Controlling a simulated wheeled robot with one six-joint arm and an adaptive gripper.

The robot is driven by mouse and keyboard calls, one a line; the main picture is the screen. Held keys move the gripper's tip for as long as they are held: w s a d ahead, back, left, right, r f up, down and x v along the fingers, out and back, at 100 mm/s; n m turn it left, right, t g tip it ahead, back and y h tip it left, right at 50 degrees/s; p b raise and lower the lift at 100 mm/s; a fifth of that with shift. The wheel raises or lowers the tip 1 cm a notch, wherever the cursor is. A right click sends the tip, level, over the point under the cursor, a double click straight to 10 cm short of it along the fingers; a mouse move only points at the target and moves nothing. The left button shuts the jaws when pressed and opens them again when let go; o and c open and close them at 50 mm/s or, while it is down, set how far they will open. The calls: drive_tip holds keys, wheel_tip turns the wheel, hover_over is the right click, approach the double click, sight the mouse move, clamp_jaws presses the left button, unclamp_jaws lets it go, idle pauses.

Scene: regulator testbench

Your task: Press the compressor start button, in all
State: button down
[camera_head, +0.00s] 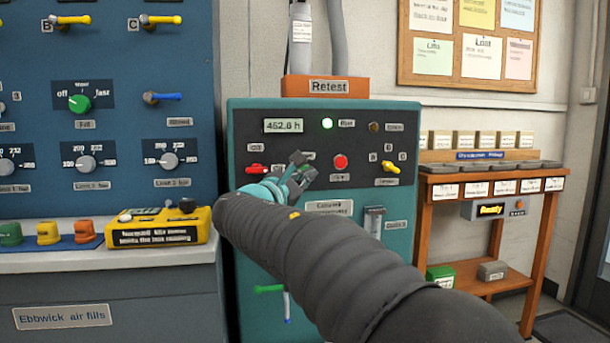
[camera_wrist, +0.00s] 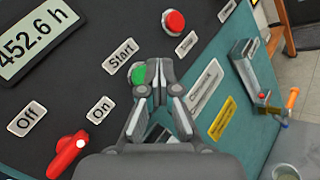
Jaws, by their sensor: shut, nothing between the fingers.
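The teal compressor cabinet (camera_head: 255,225) has a dark control panel. In the wrist view a green button (camera_wrist: 138,74) sits beside the "Start" label (camera_wrist: 121,56). My gripper (camera_wrist: 156,82) is shut and empty, its fingertips right at this button and partly covering it. I cannot tell whether they touch it or whether it is pushed in. In the head view my gripper (camera_head: 300,165) is in front of the panel and hides the green button. The red button (camera_head: 340,162) with the "Stop" label is to its right. A green lamp (camera_head: 327,123) on the panel is bright.
A red switch (camera_wrist: 68,150) marked Off and On is left of my gripper. The hour display (camera_head: 284,126) reads about 452.6 h. A yellow selector (camera_head: 390,167) is at the panel's right. A yellow tester (camera_head: 158,226) stands on the bench to the left.

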drive_tip(key=shift+s+d+b, duration=0.2)
drive_tip(key=shift+s+b, duration=0.15)
drive_tip(key=shift+s, duration=0.35)
drive_tip(key=shift+s+d+b, duration=0.2)
drive_tip(key=shift+s+b, duration=0.1)
drive_tip(key=shift+s, duration=0.4)
drive_tip(key=shift+s+d+b, duration=0.2)
drive_tip(key=shift+s+b, duration=0.15)
drive_tip(key=shift+s, duration=0.35)
wheel_tip(320, 180, down, 12)
drive_tip(key=m+g+y, duration=0.2)
drive_tip(key=m+g, duration=0.2)
drive_tip(key=s+d+f+m+g+y+p, duration=0.15)
drive_tip(key=s+d+f+m+g, duration=0.3)
drive_tip(key=s+f, duration=0.45)
drive_tip(key=s+d+f+m+g+y+p, duration=0.25)
drive_tip(key=s+d+f+m, duration=0.2)
drive_tip(key=s, duration=0.55)
drive_tip(key=s+d+f+m+g+y+p, duration=0.1)
drive_tip(key=s+d+f+m+g+y, duration=0.15)
drive_tip(key=s+d+m, duration=0.55)
drive_tip(key=s+d+r+m+t+y+p, duration=0.1)
drive_tip(key=s+d+r+t+p, duration=0.1)
drive_tip(key=s, duration=0.6)
drive_tip(key=shift+s+d+r+m+p, duration=0.15)
drive_tip(key=shift+s+r+m+p, duration=0.2)
drive_tip(key=shift+r+p, duration=0.4)
